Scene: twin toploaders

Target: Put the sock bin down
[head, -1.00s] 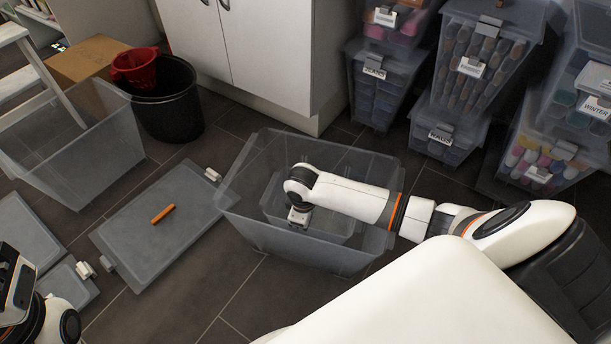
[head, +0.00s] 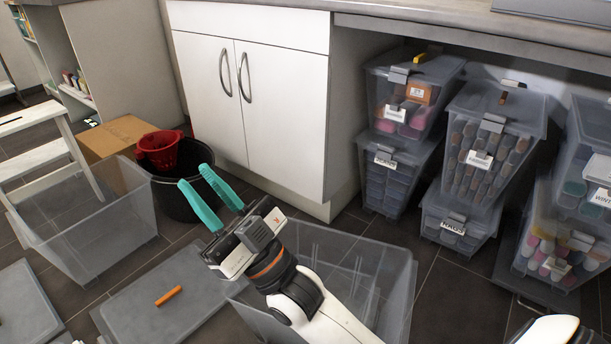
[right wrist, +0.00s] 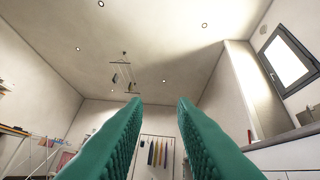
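Several clear lidded bins with white labels stand in stacks under the counter. One holds rolled brown and grey items (head: 483,160); another below it has dark contents (head: 455,225). I cannot tell which is the sock bin; most labels are too small to read. My right gripper (head: 194,175) has teal fingers, spread apart and empty, raised above the left side of a large open clear bin (head: 385,262). In the right wrist view the gripper (right wrist: 160,100) points up towards the ceiling with nothing between its fingers. My left gripper is not in view.
Another open clear bin (head: 90,240) stands at left by a white step stool (head: 45,150). A black bucket (head: 178,205) with a red basket (head: 160,152) stands behind. A grey lid (head: 165,320) with an orange bar (head: 169,295) lies on the floor. White cupboards (head: 290,110) are behind.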

